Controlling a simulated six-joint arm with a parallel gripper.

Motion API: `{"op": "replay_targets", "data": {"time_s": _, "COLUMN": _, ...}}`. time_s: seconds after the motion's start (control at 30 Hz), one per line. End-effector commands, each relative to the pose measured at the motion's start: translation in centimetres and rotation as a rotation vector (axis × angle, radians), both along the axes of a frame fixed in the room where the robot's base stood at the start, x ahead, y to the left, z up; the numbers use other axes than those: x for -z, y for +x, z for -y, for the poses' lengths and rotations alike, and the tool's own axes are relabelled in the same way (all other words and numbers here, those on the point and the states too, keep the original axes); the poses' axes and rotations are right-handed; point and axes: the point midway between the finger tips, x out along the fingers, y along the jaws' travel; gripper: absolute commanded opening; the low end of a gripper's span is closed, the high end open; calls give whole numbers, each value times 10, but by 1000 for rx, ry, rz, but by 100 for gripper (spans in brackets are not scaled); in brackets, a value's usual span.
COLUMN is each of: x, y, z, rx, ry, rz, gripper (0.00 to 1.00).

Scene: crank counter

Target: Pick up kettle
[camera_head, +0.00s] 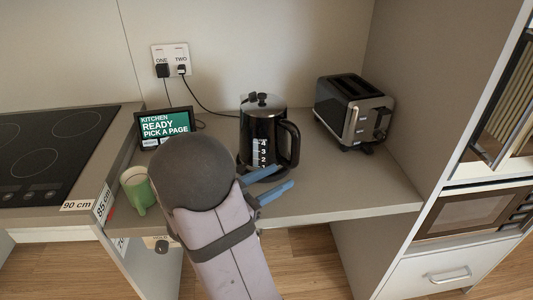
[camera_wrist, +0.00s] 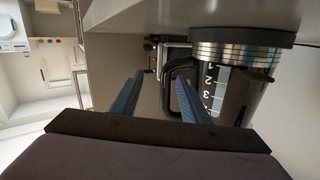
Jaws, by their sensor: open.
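The kettle (camera_head: 262,130) is black and shiny with a lid knob, a level scale numbered in white on its side and a black handle (camera_head: 293,145) on its right. It stands upright on its base on the counter. My gripper (camera_head: 287,176) has two blue fingers, open and empty, in front of the kettle, low near the handle. In the wrist view, which is upside down, the kettle (camera_wrist: 247,85) is at the right. Its handle's outer bar shows between the fingertips (camera_wrist: 160,74), with one finger overlapping the handle loop. I cannot tell whether the fingers straddle or touch it.
A toaster (camera_head: 352,108) stands right of the kettle. A small screen (camera_head: 165,126) and a green mug (camera_head: 137,188) stand left, near the black hob (camera_head: 50,150). Cords hang from the wall socket (camera_head: 171,60) behind. The counter's right front (camera_head: 370,190) is clear.

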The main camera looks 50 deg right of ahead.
Motion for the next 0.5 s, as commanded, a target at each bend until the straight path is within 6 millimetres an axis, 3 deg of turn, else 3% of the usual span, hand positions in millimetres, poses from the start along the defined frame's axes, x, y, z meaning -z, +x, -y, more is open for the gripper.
{"op": "replay_targets", "data": {"time_s": 0.03, "x": -23, "y": -2, "z": 8, "rx": 6, "ry": -17, "rz": -20, "gripper": 42}}
{"op": "replay_targets", "data": {"time_s": 0.1, "x": -35, "y": -3, "z": 16, "rx": 0, "ry": -32, "rz": -43, "gripper": 42}}
{"op": "replay_targets", "data": {"time_s": 0.3, "x": -63, "y": -1, "z": 37, "rx": -25, "ry": -60, "rz": -90, "gripper": 42}}
{"op": "replay_targets", "data": {"time_s": 0.5, "x": -74, "y": 2, "z": 49, "rx": -47, "ry": -73, "rz": -118, "gripper": 42}}
